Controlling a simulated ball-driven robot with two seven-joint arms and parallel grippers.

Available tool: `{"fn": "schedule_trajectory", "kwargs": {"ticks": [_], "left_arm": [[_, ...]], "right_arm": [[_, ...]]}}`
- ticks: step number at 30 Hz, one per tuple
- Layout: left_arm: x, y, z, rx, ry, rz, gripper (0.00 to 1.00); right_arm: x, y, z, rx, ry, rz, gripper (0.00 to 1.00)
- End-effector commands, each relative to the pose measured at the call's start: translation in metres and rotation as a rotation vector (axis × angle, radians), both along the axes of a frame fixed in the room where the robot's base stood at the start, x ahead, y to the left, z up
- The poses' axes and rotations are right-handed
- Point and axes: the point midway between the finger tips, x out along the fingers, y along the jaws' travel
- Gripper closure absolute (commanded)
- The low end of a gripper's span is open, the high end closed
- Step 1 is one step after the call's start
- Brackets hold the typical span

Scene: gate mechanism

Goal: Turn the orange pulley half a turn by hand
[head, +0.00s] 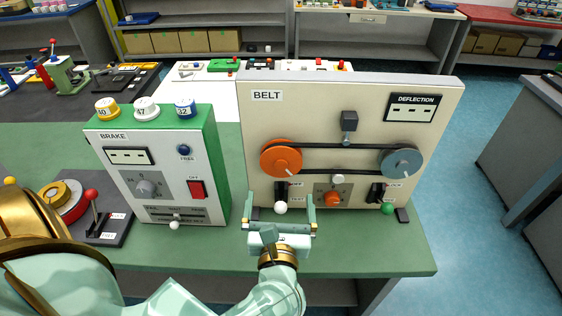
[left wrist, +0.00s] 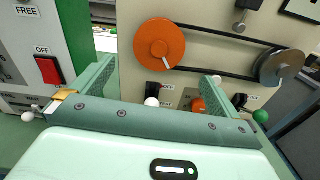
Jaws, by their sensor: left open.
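The orange pulley (head: 281,159) is on the left of the upright belt panel (head: 258,119), with a white mark toward its lower right. It also shows above my gripper in the left wrist view (left wrist: 157,43). A black belt (head: 340,145) links it to a grey pulley (head: 401,162) on the right. My left gripper (head: 280,205) is open and empty, below the orange pulley and in front of the panel's lower edge. Its two fingers (left wrist: 153,82) point toward the panel and do not touch the pulley. My right gripper is not in view.
Below the pulleys are a white-knobbed lever (head: 281,207), an orange knob (head: 332,198) and a green-knobbed lever (head: 387,208). A black block (head: 349,122) sits above the belt. The brake box (head: 160,165) stands left of the panel. The green bench front right is clear.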

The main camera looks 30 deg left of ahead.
Motion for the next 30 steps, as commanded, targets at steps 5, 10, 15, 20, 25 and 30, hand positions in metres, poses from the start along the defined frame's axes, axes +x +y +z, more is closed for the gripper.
{"fn": "schedule_trajectory", "kwargs": {"ticks": [5, 10, 15, 20, 25, 30], "left_arm": [[0.041, 0.025, 0.001, 0.005, -0.003, 0.001, 0.00], [0.073, 0.045, 0.000, 0.006, -0.001, 0.001, 0.00], [0.093, 0.057, 0.000, 0.004, 0.000, 0.000, 0.00], [0.100, 0.062, 0.000, 0.003, 0.001, 0.000, 0.00], [0.101, 0.062, 0.000, 0.003, 0.002, 0.000, 0.00], [0.101, 0.062, 0.000, 0.003, 0.002, 0.000, 0.28]], "right_arm": [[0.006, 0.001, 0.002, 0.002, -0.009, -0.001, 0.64], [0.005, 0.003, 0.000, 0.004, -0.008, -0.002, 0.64], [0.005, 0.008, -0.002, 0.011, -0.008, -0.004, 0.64], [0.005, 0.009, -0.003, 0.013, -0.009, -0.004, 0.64], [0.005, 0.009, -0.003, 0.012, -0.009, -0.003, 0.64], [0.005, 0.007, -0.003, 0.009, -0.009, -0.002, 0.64]]}}
